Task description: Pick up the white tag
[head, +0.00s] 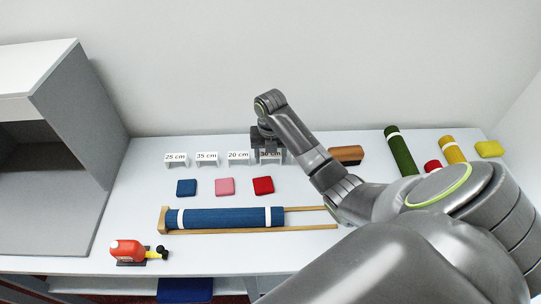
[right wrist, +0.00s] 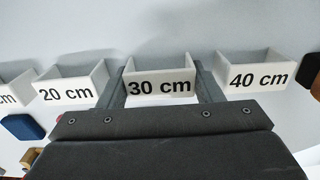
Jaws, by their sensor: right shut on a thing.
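The white tag marked "30 cm" (head: 270,155) is in the row of white tags at the back of the counter. It also shows in the right wrist view (right wrist: 160,86), with one finger of my right gripper (head: 268,150) against each side. The gripper is shut on this tag and partly hides it in the head view. The tag looks upright and level with its neighbours; I cannot tell if it touches the counter. My left gripper is not in view.
White tags "25 cm" (head: 175,158), "35 cm" (head: 206,158) and "20 cm" (head: 238,157) stand left of it; "40 cm" (right wrist: 256,75) stands right. In front lie coloured swatches (head: 225,187) and a blue roll (head: 225,217) on a wooden rack.

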